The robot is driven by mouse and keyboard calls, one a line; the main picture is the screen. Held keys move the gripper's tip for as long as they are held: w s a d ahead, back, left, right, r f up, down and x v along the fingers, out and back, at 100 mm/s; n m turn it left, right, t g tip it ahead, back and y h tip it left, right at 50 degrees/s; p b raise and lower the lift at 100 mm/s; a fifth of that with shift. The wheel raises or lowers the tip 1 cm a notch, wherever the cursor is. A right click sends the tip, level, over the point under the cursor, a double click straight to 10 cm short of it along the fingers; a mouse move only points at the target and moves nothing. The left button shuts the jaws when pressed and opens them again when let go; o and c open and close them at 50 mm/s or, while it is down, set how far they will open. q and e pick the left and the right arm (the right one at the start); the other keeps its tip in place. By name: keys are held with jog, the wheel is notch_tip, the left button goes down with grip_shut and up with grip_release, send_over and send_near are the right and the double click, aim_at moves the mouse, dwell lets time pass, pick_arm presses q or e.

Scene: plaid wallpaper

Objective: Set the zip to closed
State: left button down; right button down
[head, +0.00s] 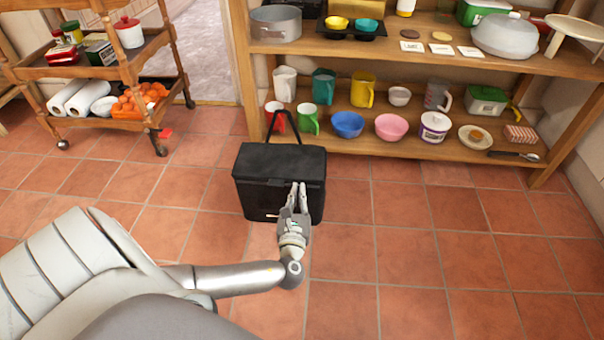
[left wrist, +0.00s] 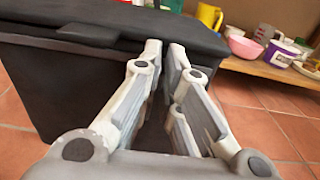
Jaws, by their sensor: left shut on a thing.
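A black box-shaped bag (head: 262,165) stands upright on the tiled floor, its lid down and its strap raised in a loop above. In the left wrist view the bag (left wrist: 60,95) fills the left side, with its lid (left wrist: 150,30) across the top. My left gripper (head: 298,187) is at the bag's front, near its right end. In the left wrist view its fingertips (left wrist: 165,47) meet just below the lid edge, where the zip runs. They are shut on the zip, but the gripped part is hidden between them. My right gripper is not in view.
A wooden shelf unit (head: 440,145) with mugs, bowls and a pot stands close behind the bag. A wooden trolley (head: 150,45) stands at the back left. The floor (head: 400,260) to the right and in front of the bag is clear.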

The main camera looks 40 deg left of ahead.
pick_arm(q)
jog(key=c, duration=1.6)
grip_release()
jog(key=v, duration=0.7)
jog(key=shift+s+d, duration=0.15)
jog(key=shift+s, duration=0.05)
